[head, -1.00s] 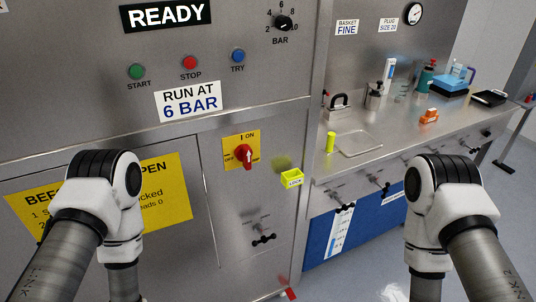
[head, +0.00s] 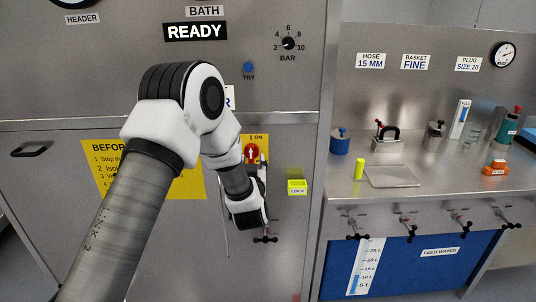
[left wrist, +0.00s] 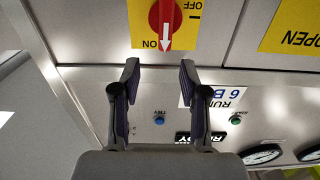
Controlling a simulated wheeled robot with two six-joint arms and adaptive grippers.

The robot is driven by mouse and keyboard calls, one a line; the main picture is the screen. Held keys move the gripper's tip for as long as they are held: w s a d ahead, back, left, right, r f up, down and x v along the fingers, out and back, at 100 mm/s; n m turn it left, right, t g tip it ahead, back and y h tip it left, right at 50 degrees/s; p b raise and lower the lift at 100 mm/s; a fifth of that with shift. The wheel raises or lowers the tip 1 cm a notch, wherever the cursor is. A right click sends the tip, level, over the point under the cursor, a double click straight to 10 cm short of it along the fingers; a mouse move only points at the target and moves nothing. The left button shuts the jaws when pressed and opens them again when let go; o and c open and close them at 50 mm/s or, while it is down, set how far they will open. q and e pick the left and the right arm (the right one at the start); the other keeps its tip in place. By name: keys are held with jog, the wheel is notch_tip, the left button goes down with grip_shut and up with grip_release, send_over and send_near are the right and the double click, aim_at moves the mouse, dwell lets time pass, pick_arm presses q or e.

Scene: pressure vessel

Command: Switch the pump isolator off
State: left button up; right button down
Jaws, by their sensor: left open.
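The pump isolator (head: 251,153) is a red knob with a white arrow on a yellow plate. Its arrow points up to ON in the head view. The isolator (left wrist: 165,18) also shows upside down in the left wrist view, with the arrow at ON and part of the plate cut off. My left gripper (head: 261,170) is in front of the panel close to the knob, and my arm partly hides the plate. In the left wrist view the gripper (left wrist: 158,72) is open and empty, with the knob beyond its fingertips. My right gripper is out of view.
A yellow lock box (head: 297,187) is on the panel right of the isolator. A black tap handle (head: 265,239) sits below my left gripper. To the right, a steel bench holds a tray (head: 392,177), a yellow cylinder (head: 360,168) and an orange item (head: 495,168).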

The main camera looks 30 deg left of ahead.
aim_at(250, 150)
pick_arm(q)
jog(key=p+x, duration=0.2)
jog(key=x, duration=0.6)
jog(key=shift+s+r, duration=0.1)
jog(key=shift+a, duration=0.45)
jog(key=shift+d, duration=0.15)
grip_shut()
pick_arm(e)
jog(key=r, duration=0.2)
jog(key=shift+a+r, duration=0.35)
